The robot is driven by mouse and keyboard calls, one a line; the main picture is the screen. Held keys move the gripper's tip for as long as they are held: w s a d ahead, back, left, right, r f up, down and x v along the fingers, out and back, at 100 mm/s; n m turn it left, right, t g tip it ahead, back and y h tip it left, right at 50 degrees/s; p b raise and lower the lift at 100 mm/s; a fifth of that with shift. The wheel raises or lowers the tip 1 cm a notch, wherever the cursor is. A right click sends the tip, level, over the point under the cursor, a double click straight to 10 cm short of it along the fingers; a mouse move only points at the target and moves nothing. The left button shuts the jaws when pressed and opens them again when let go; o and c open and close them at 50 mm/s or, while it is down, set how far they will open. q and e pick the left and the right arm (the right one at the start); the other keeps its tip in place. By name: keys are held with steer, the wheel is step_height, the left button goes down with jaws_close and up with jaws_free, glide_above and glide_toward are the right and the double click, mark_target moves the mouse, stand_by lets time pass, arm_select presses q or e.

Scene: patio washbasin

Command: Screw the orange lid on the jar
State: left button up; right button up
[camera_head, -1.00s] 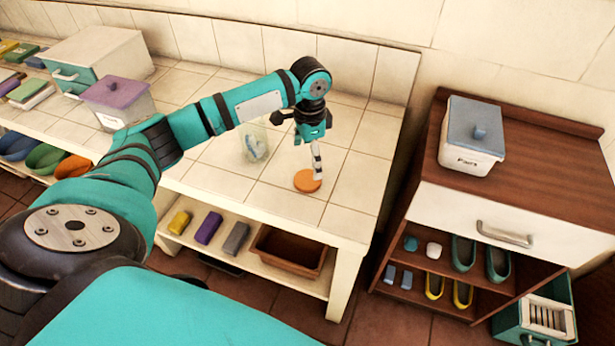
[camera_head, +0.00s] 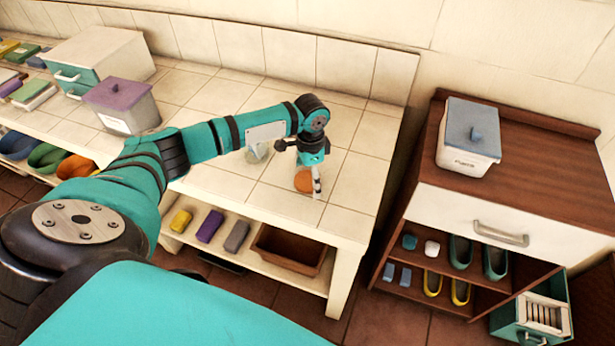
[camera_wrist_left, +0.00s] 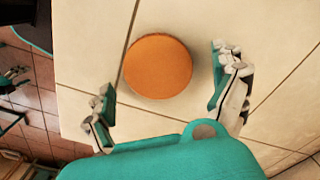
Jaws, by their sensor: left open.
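The round orange lid (camera_head: 303,181) lies flat on the tiled counter near its front right part. It also shows in the left wrist view (camera_wrist_left: 158,66), just beyond the fingertips and between their lines. My left gripper (camera_head: 311,184) is open above the lid; in the left wrist view its fingers (camera_wrist_left: 165,92) stand apart to the left and right, with nothing between them held. The clear jar (camera_head: 257,152) stands on the counter left of the gripper, mostly hidden behind my left arm. My right gripper is not in view.
A purple-lidded box (camera_head: 122,105) and a white-and-teal drawer box (camera_head: 97,62) stand on the counter at left. A brown cabinet (camera_head: 520,150) with a blue-lidded container (camera_head: 469,145) stands at right. The counter right of the lid is clear.

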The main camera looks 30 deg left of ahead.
mark_target(309, 181)
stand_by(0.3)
arm_select(q)
steer(key=c, duration=0.8)
steer(key=shift+c, duration=0.2)
steer(key=shift+r, duration=0.1)
steer(key=shift+r, duration=0.2)
steer(key=r, duration=0.1)
steer(key=s+r+b, duration=0.1)
steer(key=shift+d+r, duration=0.1)
steer(key=shift+r, duration=0.25)
steer(key=s+d+r+b, duration=0.1)
steer(key=s+d, duration=0.3)
steer(key=s, duration=1)
steer(key=shift+s+d+r+b, duration=0.2)
steer(key=shift+r+b, duration=0.1)
steer(key=shift+b, duration=0.5)
